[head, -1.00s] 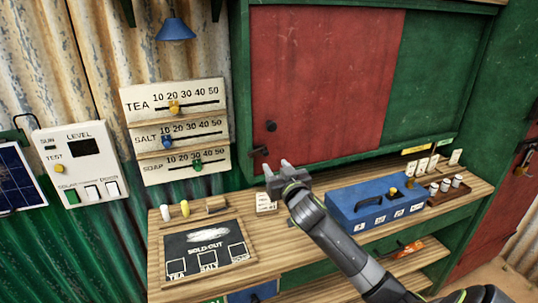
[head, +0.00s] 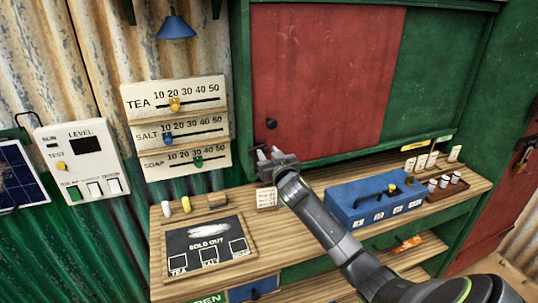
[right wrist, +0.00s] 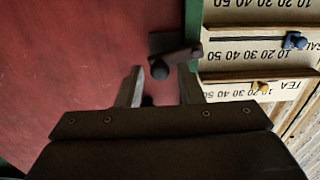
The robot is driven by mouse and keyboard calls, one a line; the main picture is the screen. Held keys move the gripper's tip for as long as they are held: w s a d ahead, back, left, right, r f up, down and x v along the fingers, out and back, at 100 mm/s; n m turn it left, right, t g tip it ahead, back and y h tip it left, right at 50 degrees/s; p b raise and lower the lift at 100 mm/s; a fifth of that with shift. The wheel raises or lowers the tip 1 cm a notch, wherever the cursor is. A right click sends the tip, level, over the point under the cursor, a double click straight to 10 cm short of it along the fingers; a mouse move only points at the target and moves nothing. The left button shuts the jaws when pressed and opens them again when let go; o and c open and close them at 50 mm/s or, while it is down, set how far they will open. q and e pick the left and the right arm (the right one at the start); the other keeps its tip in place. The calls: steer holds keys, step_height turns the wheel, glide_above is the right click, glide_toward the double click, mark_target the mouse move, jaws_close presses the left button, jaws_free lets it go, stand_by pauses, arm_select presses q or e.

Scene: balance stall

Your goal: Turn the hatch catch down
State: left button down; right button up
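The hatch is a red sliding panel (head: 325,80) in a green frame. A dark round knob (head: 271,123) sits near its lower left. The catch is mostly hidden behind my right gripper (head: 269,153) in the head view. In the right wrist view, which is upside down, the dark catch (right wrist: 182,56) shows as a small bar with a round end, sticking out sideways toward the green frame. My right gripper (right wrist: 161,73) is open, its two fingers pointing at the catch. The catch's round end lies between or just beyond the tips; contact cannot be told. My left gripper is out of view.
Below the hatch is a wooden counter (head: 290,213) with a blue box (head: 350,207), a small white card (head: 266,198) and a sold-out board (head: 195,238). Price slider boards (head: 175,127) hang left of the hatch.

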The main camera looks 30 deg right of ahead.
jaws_close()
steer(key=m+b, duration=0.1)
steer(key=f+m+b, duration=0.1)
steer(key=m+b, duration=0.1)
steer(key=shift+d, duration=0.1)
steer(key=shift+o, duration=1.1)
jaws_free()
steer(key=shift+f, duration=0.1)
